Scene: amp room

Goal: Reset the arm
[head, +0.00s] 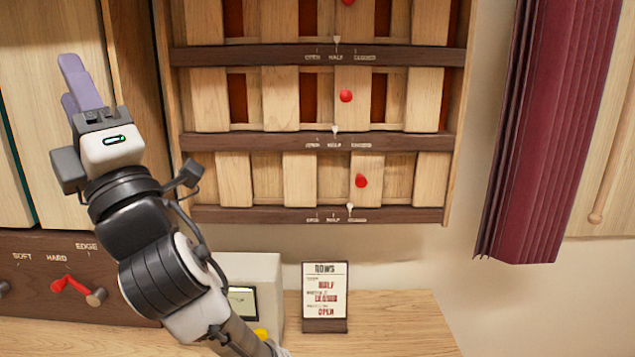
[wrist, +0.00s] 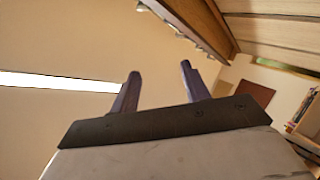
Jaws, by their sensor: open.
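My gripper (head: 80,82) is at the upper left of the head view, pointing up, with its purple fingers in front of the wooden panels. In the wrist view my gripper (wrist: 158,82) shows two purple fingers standing well apart with nothing between them. It is open and empty. My arm (head: 160,255) rises from the bottom of the head view, bent up and to the left. The fingers appear clear of the panels, but the exact gap cannot be told.
A slatted wooden rack (head: 310,140) with red knobs and pointers fills the upper middle. A "ROWS" card (head: 325,297) and a grey device (head: 262,275) stand on the wooden counter (head: 395,325). A red lever (head: 72,284) is low left. A maroon curtain (head: 550,130) hangs right.

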